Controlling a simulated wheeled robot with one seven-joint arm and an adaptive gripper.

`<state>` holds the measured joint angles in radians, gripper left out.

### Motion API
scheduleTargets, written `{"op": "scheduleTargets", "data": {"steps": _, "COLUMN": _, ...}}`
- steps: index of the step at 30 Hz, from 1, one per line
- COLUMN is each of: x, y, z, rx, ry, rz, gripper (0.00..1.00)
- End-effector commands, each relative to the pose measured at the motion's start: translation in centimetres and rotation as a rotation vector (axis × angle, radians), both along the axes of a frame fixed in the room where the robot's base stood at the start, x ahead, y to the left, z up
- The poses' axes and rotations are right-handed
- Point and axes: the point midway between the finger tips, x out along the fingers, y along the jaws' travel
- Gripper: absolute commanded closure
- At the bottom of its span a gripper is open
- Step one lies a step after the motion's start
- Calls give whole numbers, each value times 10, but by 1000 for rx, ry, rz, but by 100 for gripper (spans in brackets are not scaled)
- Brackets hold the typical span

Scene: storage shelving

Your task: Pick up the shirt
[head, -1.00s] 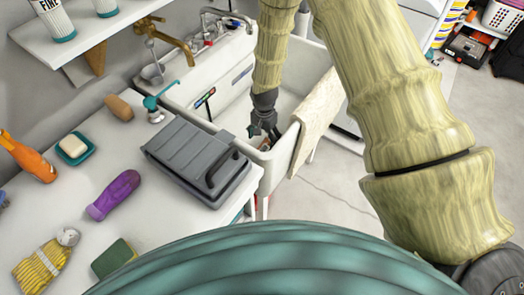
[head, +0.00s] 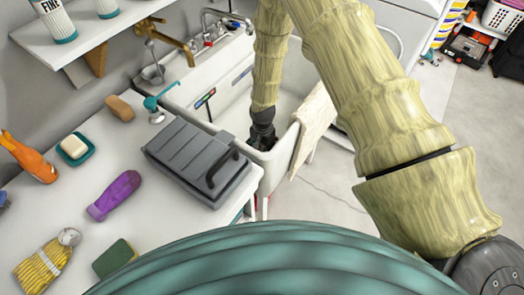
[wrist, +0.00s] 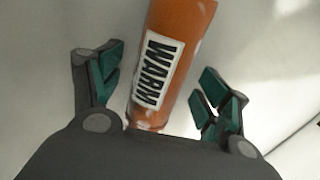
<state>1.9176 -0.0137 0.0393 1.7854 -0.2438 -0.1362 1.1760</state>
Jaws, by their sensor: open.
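I see nothing that is clearly a shirt. A beige cloth (head: 312,128) hangs over the sink's right edge; I cannot tell what kind of cloth.
Left of the sink, a grey lidded case (head: 190,155) stands on the white counter. Brass and chrome taps rise behind the sink.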

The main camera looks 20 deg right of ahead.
Motion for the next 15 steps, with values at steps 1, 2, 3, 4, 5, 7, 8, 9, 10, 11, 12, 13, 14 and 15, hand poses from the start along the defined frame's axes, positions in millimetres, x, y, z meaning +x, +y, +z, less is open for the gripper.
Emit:
{"op": "scheduleTargets", "data": {"steps": 1, "x": 0, "y": 0, "z": 0, "rx": 0, "ry": 0, "rz": 0, "gripper": 24}}
{"op": "scheduleTargets", "data": {"steps": 2, "x": 0, "y": 0, "z": 0, "rx": 0, "ry": 0, "rz": 0, "gripper": 24}}
{"op": "scheduleTargets", "data": {"steps": 3, "x": 0, "y": 0, "z": 0, "rx": 0, "ry": 0, "rz": 0, "gripper": 29}}
{"op": "scheduleTargets", "data": {"steps": 4, "x": 0, "y": 0, "z": 0, "rx": 0, "ry": 0, "rz": 0, "gripper": 35}}
{"op": "scheduleTargets", "data": {"steps": 5, "x": 0, "y": 0, "z": 0, "rx": 0, "ry": 0, "rz": 0, "gripper": 40}}
{"op": "scheduleTargets", "data": {"steps": 7, "x": 0, "y": 0, "z": 0, "rx": 0, "ry": 0, "rz": 0, "gripper": 53}}
{"op": "scheduleTargets", "data": {"steps": 8, "x": 0, "y": 0, "z": 0, "rx": 0, "ry": 0, "rz": 0, "gripper": 58}}
{"op": "scheduleTargets", "data": {"steps": 9, "x": 0, "y": 0, "z": 0, "rx": 0, "ry": 0, "rz": 0, "gripper": 66}}
{"op": "scheduleTargets", "data": {"steps": 10, "x": 0, "y": 0, "z": 0, "rx": 0, "ry": 0, "rz": 0, "gripper": 71}}
{"op": "scheduleTargets", "data": {"steps": 11, "x": 0, "y": 0, "z": 0, "rx": 0, "ry": 0, "rz": 0, "gripper": 76}}
{"op": "scheduleTargets", "data": {"steps": 12, "x": 0, "y": 0, "z": 0, "rx": 0, "ry": 0, "rz": 0, "gripper": 77}}
{"op": "scheduleTargets", "data": {"steps": 13, "x": 0, "y": 0, "z": 0, "rx": 0, "ry": 0, "rz": 0, "gripper": 77}}
{"op": "scheduleTargets", "data": {"steps": 14, "x": 0, "y": 0, "z": 0, "rx": 0, "ry": 0, "rz": 0, "gripper": 77}}
{"op": "scheduleTargets", "data": {"steps": 15, "x": 0, "y": 0, "z": 0, "rx": 0, "ry": 0, "rz": 0, "gripper": 77}}
